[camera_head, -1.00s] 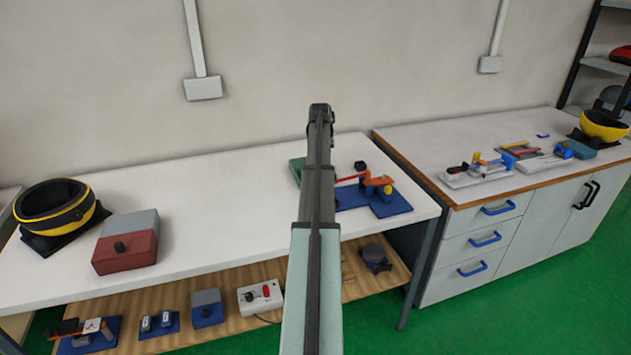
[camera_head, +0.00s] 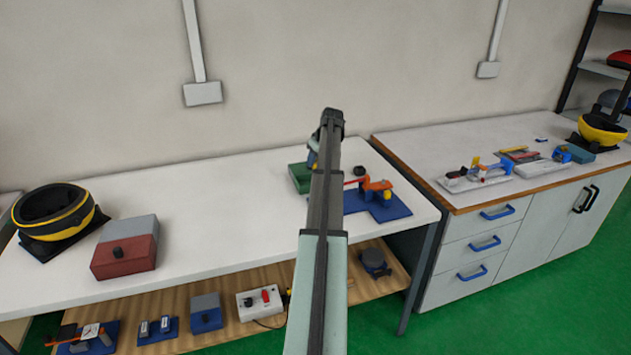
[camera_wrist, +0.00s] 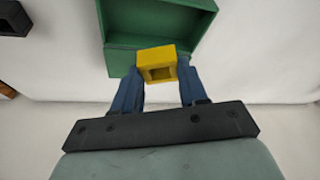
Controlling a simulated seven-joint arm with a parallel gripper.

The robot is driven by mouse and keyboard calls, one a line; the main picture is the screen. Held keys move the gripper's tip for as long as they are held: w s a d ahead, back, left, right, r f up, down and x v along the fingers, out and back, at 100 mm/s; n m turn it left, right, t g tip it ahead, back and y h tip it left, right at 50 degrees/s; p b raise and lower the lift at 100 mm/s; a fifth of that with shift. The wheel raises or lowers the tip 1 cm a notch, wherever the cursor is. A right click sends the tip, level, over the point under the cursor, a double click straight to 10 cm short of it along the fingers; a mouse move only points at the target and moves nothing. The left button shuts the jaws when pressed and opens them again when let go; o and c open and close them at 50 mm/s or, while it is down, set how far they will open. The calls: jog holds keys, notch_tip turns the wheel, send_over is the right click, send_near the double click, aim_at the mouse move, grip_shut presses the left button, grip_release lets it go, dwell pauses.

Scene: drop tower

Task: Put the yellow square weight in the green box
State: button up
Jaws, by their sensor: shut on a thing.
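The yellow square weight (camera_wrist: 170,53) is a small block with a square hollow in its face. In the wrist view my gripper (camera_wrist: 159,85) is shut on it, with one blue finger on each side. The weight shows in front of the near wall of the open green box (camera_wrist: 122,60); I cannot tell how high it is held or whether it touches the box. In the head view the green box (camera_head: 299,178) stands on the white bench, partly hidden behind my arm. My gripper (camera_head: 312,158) is mostly hidden there, and the weight cannot be made out.
A blue base with an orange device (camera_head: 376,198) stands right of the green box. A red and grey box (camera_head: 125,250) and a black and yellow ring (camera_head: 57,213) stand on the left of the bench. The bench between is clear.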

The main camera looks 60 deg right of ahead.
jog(key=shift+f, duration=4.15)
jog(key=shift+f, duration=0.15)
jog(key=o, duration=1.2)
jog(key=v, duration=1.2)
